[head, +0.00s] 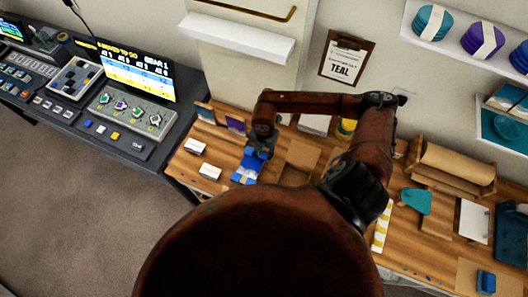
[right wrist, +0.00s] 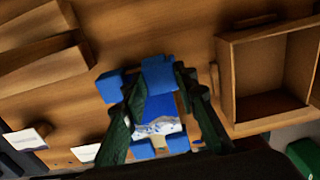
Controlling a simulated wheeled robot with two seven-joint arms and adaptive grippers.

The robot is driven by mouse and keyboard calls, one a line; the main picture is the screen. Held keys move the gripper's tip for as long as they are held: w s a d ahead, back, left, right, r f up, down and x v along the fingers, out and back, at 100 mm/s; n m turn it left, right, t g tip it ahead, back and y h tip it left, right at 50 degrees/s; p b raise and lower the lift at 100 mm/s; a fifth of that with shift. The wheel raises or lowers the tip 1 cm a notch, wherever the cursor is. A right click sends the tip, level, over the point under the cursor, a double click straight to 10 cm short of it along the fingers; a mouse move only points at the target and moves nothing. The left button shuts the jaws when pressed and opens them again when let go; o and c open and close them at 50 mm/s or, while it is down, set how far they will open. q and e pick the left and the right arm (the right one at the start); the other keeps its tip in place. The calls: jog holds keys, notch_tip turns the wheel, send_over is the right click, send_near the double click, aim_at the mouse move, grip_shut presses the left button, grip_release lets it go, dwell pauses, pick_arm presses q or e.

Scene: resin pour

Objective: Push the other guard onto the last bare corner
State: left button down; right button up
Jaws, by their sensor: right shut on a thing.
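A blue piece with a white wavy band (right wrist: 158,125) lies on the wooden bench; it also shows in the head view (head: 245,176). Blue guards sit at its lower edge in the right wrist view, one at the left (right wrist: 143,149) and one at the right (right wrist: 178,143). Another blue block (right wrist: 110,87) is left of my fingers; whether it touches the piece is hidden. My right gripper (right wrist: 160,88) is shut on a blue guard (right wrist: 158,72), over the piece's upper part. Its contact with the corner cannot be made out. My left gripper is not in view.
An open wooden box (right wrist: 228,85) stands right of the gripper, close to it. Wooden blocks (right wrist: 42,62) lie to the left. A control console (head: 120,140) adjoins the bench at left.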

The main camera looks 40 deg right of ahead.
jog(key=shift+f+b, duration=0.3)
jog(key=shift+f, duration=0.1)
jog(key=shift+a+f, duration=0.1)
jog(key=shift+a, duration=0.1)
dwell(0.6)
jog(key=o, duration=0.9)
jog(key=shift+c, duration=0.2)
jog(key=shift+r+p, duration=2.7)
jog(key=shift+r, duration=1.4)
jog(key=shift+f, duration=0.1)
